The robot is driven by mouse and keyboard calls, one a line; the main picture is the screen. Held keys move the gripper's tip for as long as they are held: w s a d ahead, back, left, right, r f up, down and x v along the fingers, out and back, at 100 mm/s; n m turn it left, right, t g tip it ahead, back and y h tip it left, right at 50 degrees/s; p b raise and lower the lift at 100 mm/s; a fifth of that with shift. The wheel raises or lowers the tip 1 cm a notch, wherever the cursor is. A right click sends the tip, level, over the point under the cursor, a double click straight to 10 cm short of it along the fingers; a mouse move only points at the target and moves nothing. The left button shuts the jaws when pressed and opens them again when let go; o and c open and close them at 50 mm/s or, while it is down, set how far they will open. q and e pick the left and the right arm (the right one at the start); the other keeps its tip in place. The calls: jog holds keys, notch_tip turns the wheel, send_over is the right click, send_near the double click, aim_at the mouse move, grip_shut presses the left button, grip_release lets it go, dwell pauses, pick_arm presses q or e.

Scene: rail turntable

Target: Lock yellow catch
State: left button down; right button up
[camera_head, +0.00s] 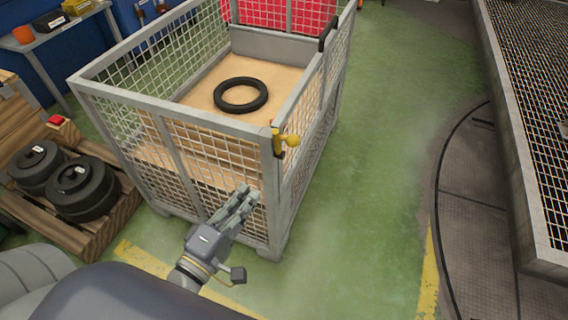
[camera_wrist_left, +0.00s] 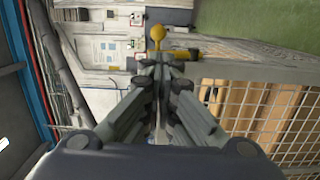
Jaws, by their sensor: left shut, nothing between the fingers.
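The yellow catch (camera_head: 284,140) sits on the top of the near corner post of the grey mesh cage (camera_head: 268,200). It has a yellow body and a round yellow knob. My left gripper (camera_head: 245,193) is shut and empty, in front of the cage's mesh side, below and left of the catch in the head view. In the left wrist view the catch's knob (camera_wrist_left: 157,33) shows just beyond the shut fingertips (camera_wrist_left: 157,62). I cannot tell whether they touch it; the head view shows a gap. My right gripper is not in view.
A black ring (camera_head: 241,95) lies on the cage's wooden floor. A black handle (camera_head: 328,33) is on the cage's right side. Black round parts (camera_head: 82,188) sit on a pallet at left. Green floor (camera_head: 385,150) right of the cage is clear, up to a grated platform (camera_head: 535,120).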

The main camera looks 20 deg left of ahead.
pick_arm(q)
jog(key=shift+r, duration=0.15)
jog(key=shift+w, duration=0.15)
jog(key=p, duration=0.3)
send_over(278, 151)
jog(key=s+d, duration=0.2)
jog(key=s, duration=0.3)
jog(key=shift+w+a, duration=0.1)
jog(key=shift+w, duration=0.1)
jog(key=shift+r, duration=0.1)
